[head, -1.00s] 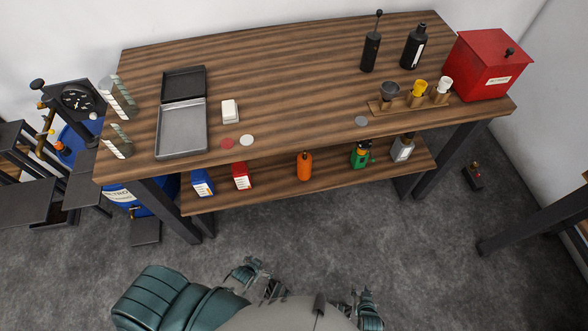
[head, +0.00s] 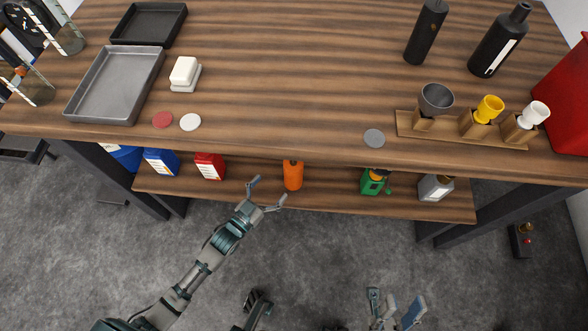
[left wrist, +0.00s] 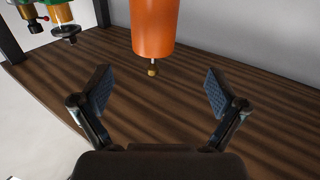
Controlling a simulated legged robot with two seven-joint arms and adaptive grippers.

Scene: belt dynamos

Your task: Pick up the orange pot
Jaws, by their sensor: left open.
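The orange pot (head: 293,175) stands on the lower shelf below the table's front edge, with its top partly under the tabletop edge. In the left wrist view the orange pot (left wrist: 155,30) fills the top middle, with a small brass tip towards me; its far part is cut off. My left gripper (head: 268,190) is open and empty just left of the pot, in front of the shelf. In the left wrist view its two padded fingers (left wrist: 158,90) are spread wide, with the pot ahead between them, apart from both. My right gripper (head: 394,305) is open and low at the bottom edge.
The tabletop (head: 280,100) overhangs the shelf.

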